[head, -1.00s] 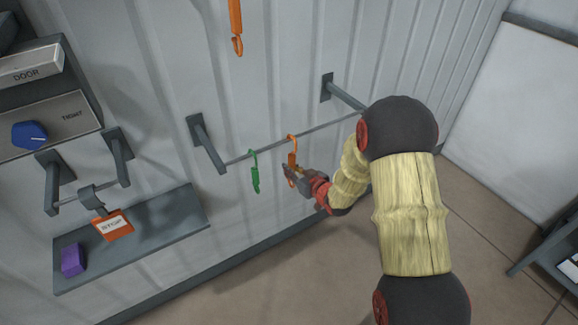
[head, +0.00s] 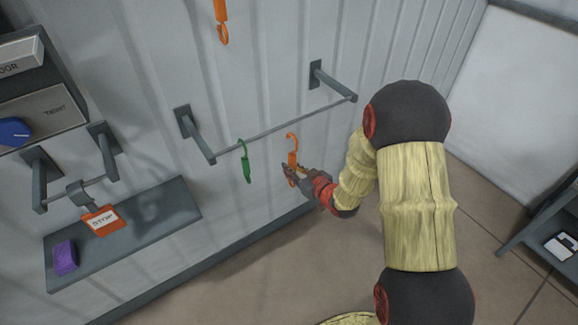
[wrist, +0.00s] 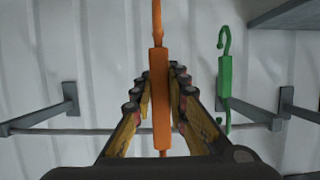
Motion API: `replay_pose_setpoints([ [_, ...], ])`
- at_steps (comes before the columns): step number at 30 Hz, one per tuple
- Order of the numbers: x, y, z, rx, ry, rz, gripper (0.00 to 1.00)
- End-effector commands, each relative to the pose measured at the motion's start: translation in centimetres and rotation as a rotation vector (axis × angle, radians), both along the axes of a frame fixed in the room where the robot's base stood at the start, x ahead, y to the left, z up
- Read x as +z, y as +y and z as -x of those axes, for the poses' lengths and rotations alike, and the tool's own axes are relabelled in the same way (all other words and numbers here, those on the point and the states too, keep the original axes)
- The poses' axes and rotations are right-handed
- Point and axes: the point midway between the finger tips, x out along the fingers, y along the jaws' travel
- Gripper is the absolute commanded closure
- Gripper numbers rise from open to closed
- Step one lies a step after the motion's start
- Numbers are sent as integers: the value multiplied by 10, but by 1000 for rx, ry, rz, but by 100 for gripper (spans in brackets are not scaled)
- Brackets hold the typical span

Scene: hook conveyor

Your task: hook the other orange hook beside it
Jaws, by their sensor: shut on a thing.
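My gripper (head: 291,173) is shut on an orange hook (head: 292,150), which stands roughly upright. In the wrist view, the fingers (wrist: 160,80) close on the hook's flat orange body (wrist: 161,100) from both sides. Its upper curl shows in the head view just below and apart from the grey rail (head: 262,135); the depth gap is hard to tell. A green hook (head: 245,165) hangs on the rail to the left; it also shows at right in the wrist view (wrist: 224,78). Another orange hook (head: 221,12) hangs higher up, its top cut off.
Wall brackets (head: 190,130) carry the rail ends. At left are a shelf (head: 150,220) with a purple block (head: 65,257), a short rail with an orange STOP tag (head: 101,220), and grey boxes. A dark table stands at far right. Floor below the rail is clear.

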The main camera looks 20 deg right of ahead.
Motion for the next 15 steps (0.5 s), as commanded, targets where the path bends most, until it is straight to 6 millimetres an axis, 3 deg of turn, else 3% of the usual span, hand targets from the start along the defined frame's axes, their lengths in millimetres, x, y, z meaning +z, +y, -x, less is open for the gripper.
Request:
replay_pose_setpoints([
  [15,0,-11,31,-1,0,-1,100],
])
